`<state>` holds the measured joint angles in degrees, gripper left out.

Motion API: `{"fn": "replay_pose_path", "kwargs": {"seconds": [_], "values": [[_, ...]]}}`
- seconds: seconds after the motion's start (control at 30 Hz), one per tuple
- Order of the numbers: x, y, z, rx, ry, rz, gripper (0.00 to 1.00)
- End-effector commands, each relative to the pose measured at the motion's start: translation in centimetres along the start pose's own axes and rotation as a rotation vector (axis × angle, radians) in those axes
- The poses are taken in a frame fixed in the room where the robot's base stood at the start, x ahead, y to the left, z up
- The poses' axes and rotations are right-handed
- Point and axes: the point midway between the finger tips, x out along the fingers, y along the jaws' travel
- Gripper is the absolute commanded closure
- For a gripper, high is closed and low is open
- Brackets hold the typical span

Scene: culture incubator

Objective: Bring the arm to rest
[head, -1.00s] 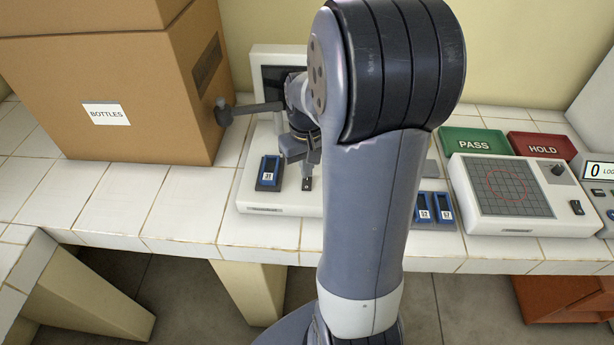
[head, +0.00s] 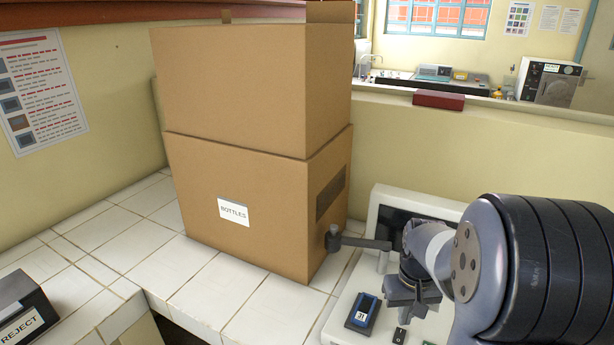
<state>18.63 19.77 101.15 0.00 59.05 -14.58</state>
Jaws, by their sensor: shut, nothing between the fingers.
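My arm reaches in from the lower right of the head view, its large dark-banded joint filling that corner. My gripper (head: 412,302) is at the end of it, pointing down over the white device (head: 338,322) on the bench. It is shut with nothing in it. A blue-framed item with a white label (head: 363,312) lies on the device just left of the gripper, apart from it in the picture. My arm hides the right part of the device.
Two stacked cardboard boxes, the lower one labelled BOTTLES (head: 255,200), stand left of my arm. A black REJECT tray (head: 22,308) is at the far left. White tiles (head: 130,240) between them are clear. A low wall (head: 430,150) runs behind.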

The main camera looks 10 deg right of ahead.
Motion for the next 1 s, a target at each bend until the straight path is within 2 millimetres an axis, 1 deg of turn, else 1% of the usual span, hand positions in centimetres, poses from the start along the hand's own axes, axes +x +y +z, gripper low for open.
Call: {"fn": "replay_pose_path", "kwargs": {"seconds": [0.03,0.3,0.5,0.63,0.7,1.0], "values": [[0.8,0.0,0.0,0.000,-0.001,0.000,1.00],[4.0,0.0,0.1,0.000,-0.002,0.000,1.00],[5.8,0.0,0.0,0.000,0.000,0.000,1.00],[6.2,0.0,0.0,0.000,0.000,0.000,1.00],[5.8,0.0,0.0,0.000,0.000,0.000,1.00],[5.7,0.0,0.0,0.000,0.000,0.000,1.00]]}}
